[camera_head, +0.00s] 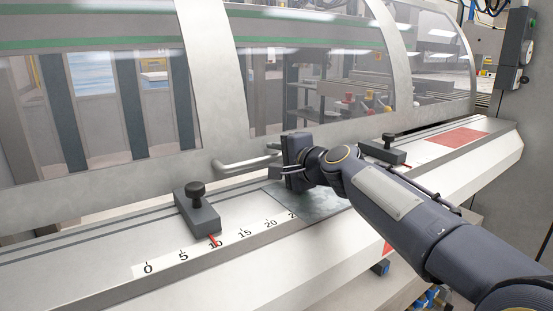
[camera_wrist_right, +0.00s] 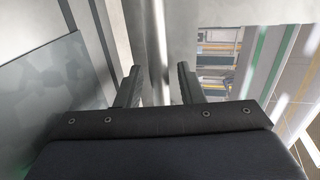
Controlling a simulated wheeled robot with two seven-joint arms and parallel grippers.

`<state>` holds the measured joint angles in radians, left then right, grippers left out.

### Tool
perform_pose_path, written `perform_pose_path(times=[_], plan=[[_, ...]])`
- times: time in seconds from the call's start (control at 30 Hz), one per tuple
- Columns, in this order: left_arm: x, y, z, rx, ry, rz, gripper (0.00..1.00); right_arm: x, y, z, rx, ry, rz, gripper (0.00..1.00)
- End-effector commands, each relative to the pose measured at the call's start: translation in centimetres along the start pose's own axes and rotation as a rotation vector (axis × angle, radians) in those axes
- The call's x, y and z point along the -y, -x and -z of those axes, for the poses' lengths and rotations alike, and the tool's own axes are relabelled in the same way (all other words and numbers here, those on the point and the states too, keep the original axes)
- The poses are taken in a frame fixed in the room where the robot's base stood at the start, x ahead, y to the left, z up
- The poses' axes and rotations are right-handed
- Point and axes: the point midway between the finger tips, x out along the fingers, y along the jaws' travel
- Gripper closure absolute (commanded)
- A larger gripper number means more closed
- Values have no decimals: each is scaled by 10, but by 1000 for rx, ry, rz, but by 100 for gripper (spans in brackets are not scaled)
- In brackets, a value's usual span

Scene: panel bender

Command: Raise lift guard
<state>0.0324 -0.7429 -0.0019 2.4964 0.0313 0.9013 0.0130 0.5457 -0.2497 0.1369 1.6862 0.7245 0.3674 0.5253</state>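The lift guard (camera_head: 215,95) is a clear panel in a pale metal frame along the machine front. Its lower frame edge is just above the bed. A bar handle (camera_head: 240,163) sticks out from that lower edge. My right gripper (camera_head: 285,162) is at the right part of the handle. In the right wrist view the handle (camera_wrist_right: 157,45) runs between the two open fingers of the gripper (camera_wrist_right: 160,72), with a gap on each side. Whether the fingertips reach past the bar is hard to tell. My left gripper is not in view.
A white bed (camera_head: 110,262) with a number scale (camera_head: 200,247) runs below the guard. A dark stop block with a knob (camera_head: 197,210) stands left of my gripper, another (camera_head: 383,151) to its right. A grey sheet (camera_head: 318,205) lies beneath the gripper.

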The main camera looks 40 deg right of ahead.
Motion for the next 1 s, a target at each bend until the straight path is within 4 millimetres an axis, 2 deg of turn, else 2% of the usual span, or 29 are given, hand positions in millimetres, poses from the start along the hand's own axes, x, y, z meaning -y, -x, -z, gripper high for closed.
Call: perform_pose_path(times=[0.27, 0.53, 0.83, 1.0], plan=[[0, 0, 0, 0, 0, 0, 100, 0, -2, 0, 1, 1, 1, 65], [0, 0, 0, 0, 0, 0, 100, 0, -2, 0, 1, 1, 0, 100], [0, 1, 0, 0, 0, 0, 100, 1, -2, 0, 1, 1, 0, 100], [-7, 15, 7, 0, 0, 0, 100, 19, 2, 0, 1, 1, 2, 100]])
